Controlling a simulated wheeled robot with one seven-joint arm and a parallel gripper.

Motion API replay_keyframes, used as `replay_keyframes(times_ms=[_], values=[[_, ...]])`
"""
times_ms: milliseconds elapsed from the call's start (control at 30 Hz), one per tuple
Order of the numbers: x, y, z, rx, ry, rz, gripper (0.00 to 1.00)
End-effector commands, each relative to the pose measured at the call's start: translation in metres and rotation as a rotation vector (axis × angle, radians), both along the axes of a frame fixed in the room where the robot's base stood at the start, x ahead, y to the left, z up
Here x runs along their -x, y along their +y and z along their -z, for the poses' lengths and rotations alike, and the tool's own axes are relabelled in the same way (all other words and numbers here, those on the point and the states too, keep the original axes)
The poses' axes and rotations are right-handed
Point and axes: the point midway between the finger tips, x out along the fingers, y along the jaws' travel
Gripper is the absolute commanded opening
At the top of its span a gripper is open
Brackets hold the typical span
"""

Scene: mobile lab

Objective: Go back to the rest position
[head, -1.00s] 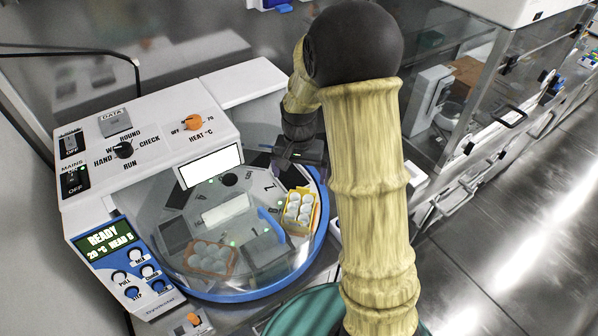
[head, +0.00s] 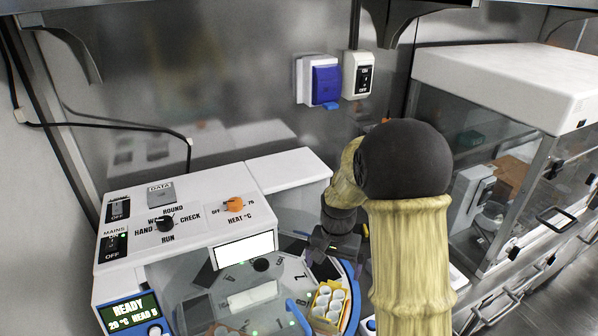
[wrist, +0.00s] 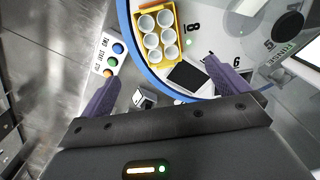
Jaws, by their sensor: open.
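My gripper (wrist: 160,95) is open and empty in the wrist view, its two purple fingers spread wide. In the head view my gripper (head: 337,250) hangs over the back right part of a round, blue-rimmed machine (head: 354,285), partly hidden by my arm. A yellow rack (wrist: 154,7) holding several white cups lies on the machine's disc, beyond the fingertips in the wrist view. The yellow rack also shows in the head view (head: 328,308), just below my gripper and apart from it.
A white control housing (head: 180,225) with knobs and switches stands behind the disc. A blue socket (head: 326,85) and a white switch (head: 359,75) are on the wall. A glass-fronted cabinet (head: 515,130) stands close on the right. Open floor (head: 560,290) shows at the lower right.

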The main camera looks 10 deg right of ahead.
Motion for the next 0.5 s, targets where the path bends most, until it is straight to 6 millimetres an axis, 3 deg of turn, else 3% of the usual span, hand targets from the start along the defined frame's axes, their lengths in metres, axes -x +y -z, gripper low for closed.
replay_keyframes(times_ms=[233,500], values=[[0.026,0.000,-0.017,0.001,-0.046,-0.086,1.00],[0.101,0.000,-0.045,0.027,-0.165,-0.331,1.00]])
